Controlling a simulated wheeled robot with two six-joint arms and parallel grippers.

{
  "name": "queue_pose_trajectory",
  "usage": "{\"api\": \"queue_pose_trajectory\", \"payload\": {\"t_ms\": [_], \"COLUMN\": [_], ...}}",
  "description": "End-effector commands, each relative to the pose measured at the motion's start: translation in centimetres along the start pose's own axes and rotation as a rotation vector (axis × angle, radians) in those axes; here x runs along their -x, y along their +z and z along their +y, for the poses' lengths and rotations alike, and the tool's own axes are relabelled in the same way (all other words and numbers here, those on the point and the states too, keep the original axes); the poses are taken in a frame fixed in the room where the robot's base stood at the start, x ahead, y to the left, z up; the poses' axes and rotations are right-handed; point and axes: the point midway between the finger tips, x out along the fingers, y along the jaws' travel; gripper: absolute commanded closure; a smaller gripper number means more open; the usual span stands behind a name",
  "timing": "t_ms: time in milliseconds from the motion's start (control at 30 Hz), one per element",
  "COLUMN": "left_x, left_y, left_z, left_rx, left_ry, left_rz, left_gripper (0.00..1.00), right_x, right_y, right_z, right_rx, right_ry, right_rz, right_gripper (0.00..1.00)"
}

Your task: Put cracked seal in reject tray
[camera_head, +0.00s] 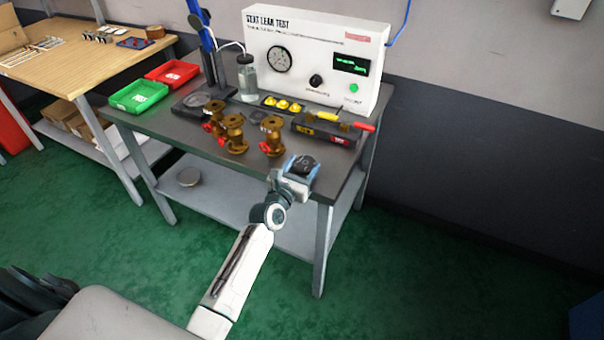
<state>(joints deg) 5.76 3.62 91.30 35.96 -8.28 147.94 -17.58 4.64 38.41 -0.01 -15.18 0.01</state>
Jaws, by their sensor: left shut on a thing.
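My left gripper (302,166) is at the front right edge of the grey test bench (330,172). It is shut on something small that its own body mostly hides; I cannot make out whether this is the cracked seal. A dark patch shows at its tip. The red tray (173,73) stands at the bench's left back, with the green tray (138,95) in front of it. Both are far to the left of the gripper, and no label reads clearly. No crack on any seal can be made out. My right gripper is not in view.
Several brass valves (235,134) with red handles stand mid-bench between gripper and trays. A leak test box (314,62), a glass bottle (247,80) and a stand (213,55) are behind. A dark block with screwdrivers (328,129) lies just behind the gripper.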

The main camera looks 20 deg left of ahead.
Motion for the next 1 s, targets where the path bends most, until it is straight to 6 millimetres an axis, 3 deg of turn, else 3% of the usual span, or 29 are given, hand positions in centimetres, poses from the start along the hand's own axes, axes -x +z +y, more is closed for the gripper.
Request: {"api": "queue_pose_trajectory", "payload": {"t_ms": [167,433,467,533,933,1000], "left_x": [0.0,0.0,0.0,0.0,0.1,1.1], "left_y": [-0.2,-0.6,-0.6,-0.6,-0.1,-0.4], "left_z": [0.0,0.0,0.0,0.0,0.0,0.0], "left_rx": [-0.001,0.001,0.001,0.000,-0.001,-0.001], "left_ry": [0.000,0.000,0.000,0.000,0.000,0.000], "left_rz": [-0.004,-0.003,0.000,0.000,0.000,0.003], "left_gripper": [0.76,0.76,0.34,0.20,0.18,0.18], "right_x": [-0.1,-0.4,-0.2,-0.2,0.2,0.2], "right_y": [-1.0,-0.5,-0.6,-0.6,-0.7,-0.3], "right_z": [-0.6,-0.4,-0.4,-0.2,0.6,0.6], "right_rx": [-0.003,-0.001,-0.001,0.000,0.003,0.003], "right_ry": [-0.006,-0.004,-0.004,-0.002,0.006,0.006], "right_rz": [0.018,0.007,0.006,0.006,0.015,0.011], "right_gripper": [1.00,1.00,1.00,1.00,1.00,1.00]}}
